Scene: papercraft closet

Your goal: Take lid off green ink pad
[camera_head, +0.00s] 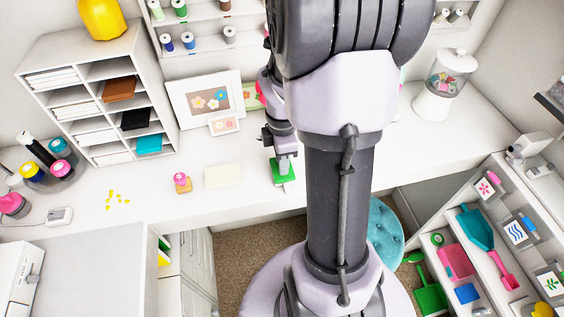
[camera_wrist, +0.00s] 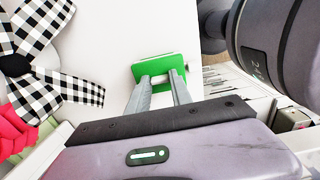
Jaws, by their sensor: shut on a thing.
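The green ink pad's lid (camera_head: 283,169) is near the front edge of the white desk, left of my arm. It also shows in the wrist view as a green rectangle (camera_wrist: 158,63). My gripper (camera_head: 284,164) points down at it, and its two fingers (camera_wrist: 159,82) are shut on the green lid. A pale strip (camera_head: 287,187) shows below the green part in the head view. I cannot tell whether the lid touches the pad's base, which is mostly hidden.
A pale card (camera_head: 222,175) and a pink-topped stamp (camera_head: 182,183) lie to the left on the desk. Framed flower pictures (camera_head: 207,102) stand behind. A checkered flower (camera_wrist: 36,52) is close at left in the wrist view. A teal stool (camera_head: 385,232) is below the desk.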

